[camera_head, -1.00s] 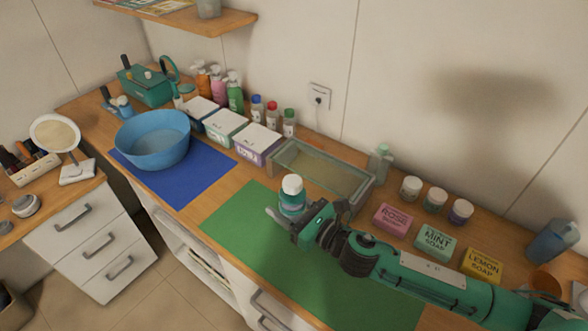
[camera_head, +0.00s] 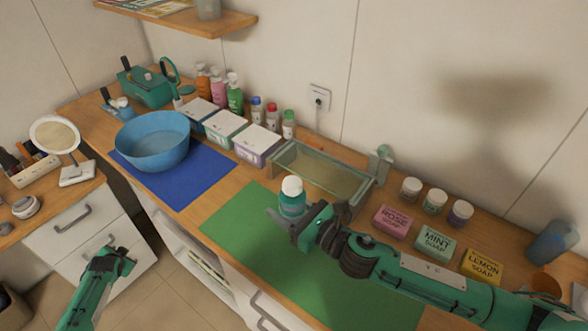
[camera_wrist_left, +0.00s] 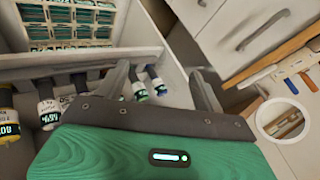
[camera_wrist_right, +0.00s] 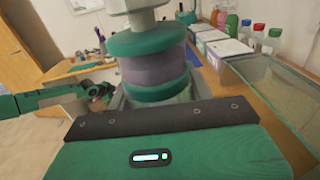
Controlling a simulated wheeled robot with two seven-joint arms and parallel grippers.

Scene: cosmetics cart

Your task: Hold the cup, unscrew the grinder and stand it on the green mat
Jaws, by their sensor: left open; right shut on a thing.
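The cup and grinder stand together upright as one jar over the green mat (camera_head: 240,222): a white top (camera_head: 292,186) above a teal body (camera_head: 292,204). In the right wrist view the body (camera_wrist_right: 150,68) shows teal bands around a grey-purple middle, with the white top cut off by the frame edge. I cannot tell where cup and grinder join. My right gripper (camera_head: 281,221) is shut around the lower part; its fingers are mostly hidden in its wrist view. My left gripper (camera_head: 121,256) is open and empty, low in front of the white drawers, far from the mat.
A blue bowl (camera_head: 152,141) stands on the blue mat (camera_head: 191,184). A glass tray (camera_head: 322,177) lies behind the jar. Soap boxes (camera_head: 391,221) and small jars stand at the right. The green mat is clear left of the jar. Bottles (camera_wrist_left: 140,92) lie below my left gripper.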

